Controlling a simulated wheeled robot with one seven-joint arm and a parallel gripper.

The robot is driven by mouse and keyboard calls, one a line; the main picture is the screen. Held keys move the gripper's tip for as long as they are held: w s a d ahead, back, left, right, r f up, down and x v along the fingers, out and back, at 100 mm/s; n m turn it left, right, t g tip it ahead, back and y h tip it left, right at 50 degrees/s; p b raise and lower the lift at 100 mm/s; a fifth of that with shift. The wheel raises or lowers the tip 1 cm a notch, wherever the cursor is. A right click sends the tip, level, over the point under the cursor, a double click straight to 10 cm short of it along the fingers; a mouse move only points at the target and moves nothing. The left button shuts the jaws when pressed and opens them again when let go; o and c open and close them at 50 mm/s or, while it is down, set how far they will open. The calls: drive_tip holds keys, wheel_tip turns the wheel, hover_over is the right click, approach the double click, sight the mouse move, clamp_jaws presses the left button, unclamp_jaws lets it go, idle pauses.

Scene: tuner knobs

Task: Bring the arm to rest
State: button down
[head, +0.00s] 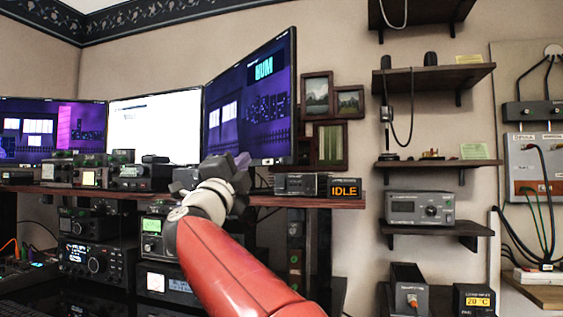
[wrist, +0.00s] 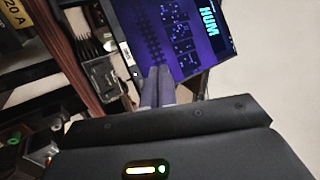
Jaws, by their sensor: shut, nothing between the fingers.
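My red arm reaches up from the bottom of the head view toward the desk shelf, with its pale wrist in front of the right-hand monitor's lower left part. My gripper (head: 242,160) is mostly hidden behind the wrist there. In the wrist view my gripper (wrist: 157,72) shows its two grey fingers side by side, shut with nothing between them. They point toward the monitor (wrist: 170,30), which shows purple graphics and the word HUM. I cannot tell how far the fingertips are from the screen.
The wooden desk shelf (head: 262,200) carries several radios and a box reading IDLE (head: 344,188). More radios stand below it. At right, wall shelves hold a grey tuner (head: 420,208) with a knob. A cabled panel (head: 540,165) is at the far right.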

drive_tip(key=s+d+f+n+g+y, duration=0.3)
drive_tip(key=s+d+f+n+g, duration=0.2)
drive_tip(key=s+f, duration=0.6)
drive_tip(key=s+d+f+n+g+y, duration=0.3)
drive_tip(key=s+d+f+n+g, duration=0.3)
drive_tip(key=f, duration=1.5)
drive_tip(key=s+d+f+n+g+y, duration=0.3)
drive_tip(key=s+d+f+n+g, duration=0.3)
drive_tip(key=s+f, duration=1)
drive_tip(key=d+n, duration=0.3)
drive_tip(key=n, duration=0.1)
drive_tip(key=shift+d, duration=0.15)
drive_tip(key=shift+w, duration=0.1)
